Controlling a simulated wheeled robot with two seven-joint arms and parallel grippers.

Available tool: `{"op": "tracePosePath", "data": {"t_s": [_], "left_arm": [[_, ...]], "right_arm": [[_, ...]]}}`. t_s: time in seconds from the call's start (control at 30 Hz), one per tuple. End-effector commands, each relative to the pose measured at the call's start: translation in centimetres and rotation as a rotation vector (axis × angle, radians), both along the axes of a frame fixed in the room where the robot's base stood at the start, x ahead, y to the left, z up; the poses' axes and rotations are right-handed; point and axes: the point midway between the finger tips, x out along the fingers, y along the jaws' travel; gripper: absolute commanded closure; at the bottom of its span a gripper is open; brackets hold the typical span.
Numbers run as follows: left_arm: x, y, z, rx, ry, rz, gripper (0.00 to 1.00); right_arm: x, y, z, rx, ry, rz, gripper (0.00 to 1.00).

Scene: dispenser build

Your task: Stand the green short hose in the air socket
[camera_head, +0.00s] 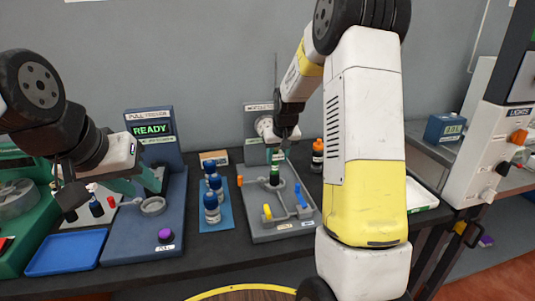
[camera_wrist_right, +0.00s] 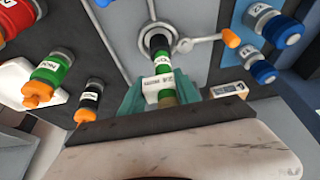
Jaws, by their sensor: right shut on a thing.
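The green short hose (camera_wrist_right: 163,68) is a green piece with a dark end and a white label. It stands roughly upright between the teal fingers of my right gripper (camera_wrist_right: 163,95), which is shut on it. In the head view the hose (camera_head: 275,172) and right gripper (camera_head: 279,150) are over the grey fixture plate. The hose's dark lower end lines up with a round grey socket ring (camera_wrist_right: 146,38); I cannot tell how deep it sits. My left gripper (camera_head: 138,183) hangs over the blue pull tester, its fingers apart and empty.
The grey plate (camera_head: 262,228) carries a yellow lever and an orange lever. Blue-capped pieces (camera_head: 211,205) stand on a blue mat to its left. The pull tester (camera_head: 150,128) reads READY. An orange-capped bottle (camera_head: 318,150) stands behind right. A blue tray (camera_head: 66,252) is empty.

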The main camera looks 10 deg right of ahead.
Motion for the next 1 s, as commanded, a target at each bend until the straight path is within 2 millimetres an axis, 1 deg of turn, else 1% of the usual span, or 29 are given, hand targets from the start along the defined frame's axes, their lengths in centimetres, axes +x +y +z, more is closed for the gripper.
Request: {"op": "tracePosePath", "data": {"t_s": [0.63, 0.67, 0.7, 1.0], "left_arm": [[0.0, 0.0, 0.0, 0.0, 0.0, 0.0, 0.64], [0.0, 0.0, 0.0, 0.0, 0.0, 0.0, 0.64], [0.0, 0.0, 0.0, 0.0, 0.0, 0.0, 0.64], [0.0, 0.0, 0.0, 0.0, 0.0, 0.0, 0.64]], "right_arm": [[0.1, 0.0, -1.1, 0.0, -0.001, 0.0, 1.0], [0.1, 0.0, -1.1, 0.0, -0.002, 0.0, 0.58], [0.1, 0.0, -1.1, 0.0, -0.002, 0.0, 0.53], [0.0, 0.0, -1.1, 0.0, 0.001, 0.0, 0.53]]}}
